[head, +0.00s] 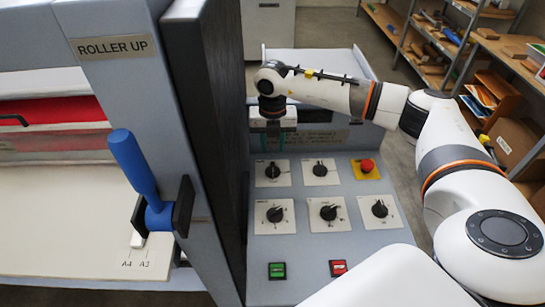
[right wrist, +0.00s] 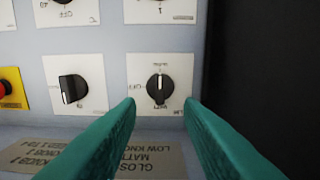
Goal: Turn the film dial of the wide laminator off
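The control panel (head: 300,243) of the wide laminator carries several black dials on white plates. The upper left dial (head: 272,171) lies nearest my right gripper (head: 272,143). In the right wrist view, turned upside down, this dial (right wrist: 160,88) shows a white pointer mark; its small lettering seems to include "MATT", but I cannot read it surely. The teal fingers of my right gripper (right wrist: 160,103) are open, apart on either side of the dial's lower part in the picture, with nothing between them. I cannot tell their distance from the panel. My left gripper is not in view.
A red stop button (head: 367,166) on yellow sits right of the upper dials. Green (head: 277,270) and red (head: 339,267) buttons sit below. A dark side wall (head: 205,120) rises left of the panel. A blue lever (head: 135,162) stands farther left. Shelves (head: 480,60) are behind right.

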